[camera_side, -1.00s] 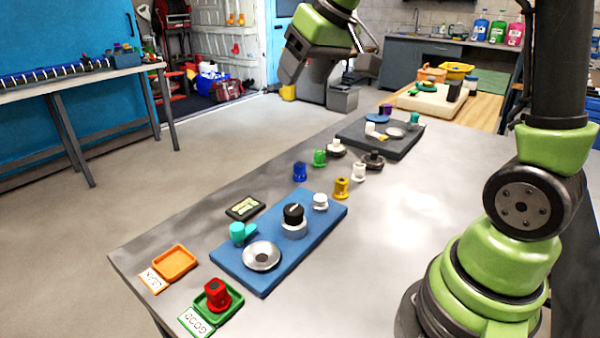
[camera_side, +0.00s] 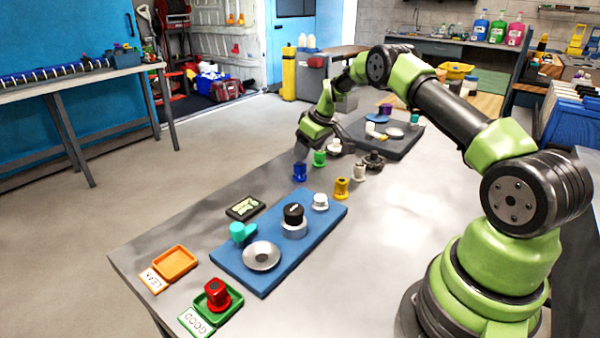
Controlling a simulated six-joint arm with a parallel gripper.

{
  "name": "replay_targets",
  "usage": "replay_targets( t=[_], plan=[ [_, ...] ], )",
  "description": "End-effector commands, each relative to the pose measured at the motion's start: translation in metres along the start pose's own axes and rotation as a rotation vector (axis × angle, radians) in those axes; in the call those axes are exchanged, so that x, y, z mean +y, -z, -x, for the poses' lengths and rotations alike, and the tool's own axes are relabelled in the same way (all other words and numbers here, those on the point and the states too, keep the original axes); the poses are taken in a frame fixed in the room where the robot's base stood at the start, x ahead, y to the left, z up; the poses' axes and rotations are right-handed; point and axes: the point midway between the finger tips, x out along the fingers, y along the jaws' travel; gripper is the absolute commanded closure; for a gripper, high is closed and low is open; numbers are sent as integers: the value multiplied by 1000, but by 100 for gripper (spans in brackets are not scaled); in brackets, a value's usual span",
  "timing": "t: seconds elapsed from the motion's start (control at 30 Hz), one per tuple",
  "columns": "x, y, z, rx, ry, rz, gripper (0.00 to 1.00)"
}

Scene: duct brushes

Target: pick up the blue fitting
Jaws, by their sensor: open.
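The blue fitting (camera_side: 299,171) stands upright on the grey table, near its far left edge. My gripper (camera_side: 301,151) is just above and behind it, pointing down, with its fingers close to the fitting's top. The jaws are open. The fingers are small and partly blurred here, and I cannot tell whether they reach around the fitting. A green fitting (camera_side: 319,158) stands close by to the right of the blue one.
White (camera_side: 358,172) and yellow (camera_side: 341,188) fittings stand to the right. A blue board (camera_side: 235,262) with several parts lies in front. A green tray (camera_side: 225,308) holds a red fitting (camera_side: 217,291); an orange tray (camera_side: 174,262) is empty. A dark board (camera_side: 400,146) lies behind.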

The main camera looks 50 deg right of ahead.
Motion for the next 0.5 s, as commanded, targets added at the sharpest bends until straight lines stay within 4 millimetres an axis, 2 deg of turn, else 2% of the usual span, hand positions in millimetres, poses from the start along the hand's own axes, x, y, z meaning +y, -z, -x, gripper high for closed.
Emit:
replay_targets(
  t=[0.17,0.37,0.5],
  plan=[
    [-1,0,-12,0,0,1,41],
    [-6,-2,-41,-2,2,1,41],
    [-5,-1,-52,0,0,1,41]
  ],
)
